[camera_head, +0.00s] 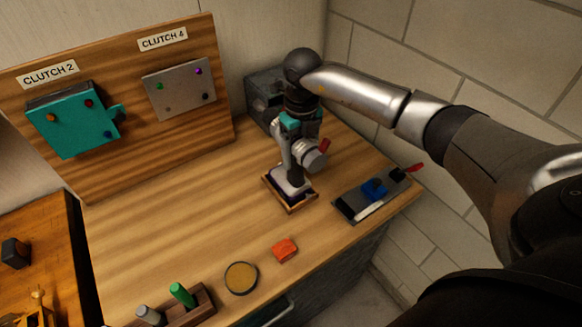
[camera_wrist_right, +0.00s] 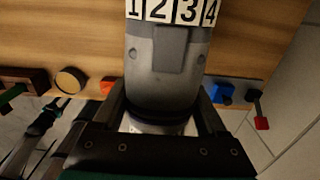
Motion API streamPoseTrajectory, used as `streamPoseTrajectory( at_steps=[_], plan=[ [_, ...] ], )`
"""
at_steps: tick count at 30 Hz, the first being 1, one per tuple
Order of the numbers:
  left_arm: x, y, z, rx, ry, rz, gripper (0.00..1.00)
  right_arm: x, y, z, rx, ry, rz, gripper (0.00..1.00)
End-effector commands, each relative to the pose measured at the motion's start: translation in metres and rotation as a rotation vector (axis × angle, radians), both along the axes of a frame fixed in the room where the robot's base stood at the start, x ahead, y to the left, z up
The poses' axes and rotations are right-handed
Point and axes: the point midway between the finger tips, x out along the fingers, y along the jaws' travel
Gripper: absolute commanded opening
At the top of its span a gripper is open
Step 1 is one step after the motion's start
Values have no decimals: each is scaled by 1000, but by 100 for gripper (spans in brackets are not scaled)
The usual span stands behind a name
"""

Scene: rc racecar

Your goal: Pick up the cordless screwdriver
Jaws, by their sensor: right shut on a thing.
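The grey cordless screwdriver (camera_head: 313,160) stands roughly upright on a small wooden-edged tray (camera_head: 290,208) near the right part of the workbench. Its foot is at or just above the tray; I cannot tell if they touch. My right gripper (camera_head: 296,158) reaches down from above and is shut on the screwdriver's body. In the right wrist view the screwdriver (camera_wrist_right: 165,70) sits between the two dark fingers, and its white collar shows the numbers 1 to 4. The gripper partly hides the tool. My left gripper is not in view.
A grey holder with a blue block (camera_head: 375,188) and red lever lies right of the tray. An orange block (camera_head: 285,249), a round tan disc (camera_head: 241,278) and a rack with a green peg (camera_head: 182,294) lie in front. A clutch board (camera_head: 130,110) stands behind; a wall is at right.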

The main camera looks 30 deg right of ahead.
Motion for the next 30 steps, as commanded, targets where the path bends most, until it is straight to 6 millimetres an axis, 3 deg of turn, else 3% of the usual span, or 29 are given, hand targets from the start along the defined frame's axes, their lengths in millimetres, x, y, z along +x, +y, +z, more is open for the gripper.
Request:
streamPoseTrajectory(
  at_steps=[4,20,26,30],
  plan=[
    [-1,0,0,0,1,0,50,0,0,1,0,-1,0,0],
    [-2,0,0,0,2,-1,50,2,0,5,2,-9,-1,0],
    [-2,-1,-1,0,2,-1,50,3,0,20,2,-11,-1,0],
    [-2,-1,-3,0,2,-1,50,4,0,44,2,-15,0,0]
  ],
)
